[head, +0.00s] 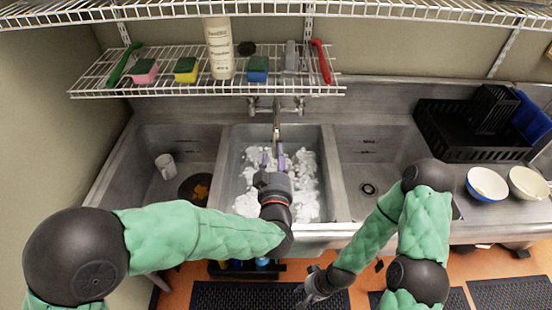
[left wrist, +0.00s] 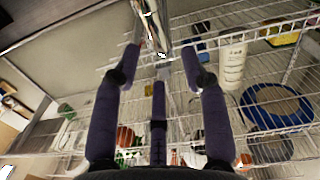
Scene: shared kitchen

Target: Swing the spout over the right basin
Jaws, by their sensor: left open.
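The metal spout (head: 277,118) comes forward from the wall faucet (head: 262,105) over the middle basin (head: 233,172), which holds white suds. My left gripper (head: 273,158) is open above the middle basin, at the front end of the spout. In the left wrist view, the shiny spout (left wrist: 153,22) shows between and just beyond the purple fingertips (left wrist: 161,52); I cannot tell if they touch it. The right basin (head: 352,188) is empty, with a drain in its floor. My right gripper (head: 315,288) hangs low in front of the sink, its fingers too small to judge.
The left basin holds a white mug (head: 165,165) and a dark pan (head: 195,188). A wire shelf (head: 110,85) with a bottle (head: 219,50), sponges and brushes hangs above the faucet. A black dish rack (head: 450,140) and two bowls (head: 487,184) stand on the right drainboard.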

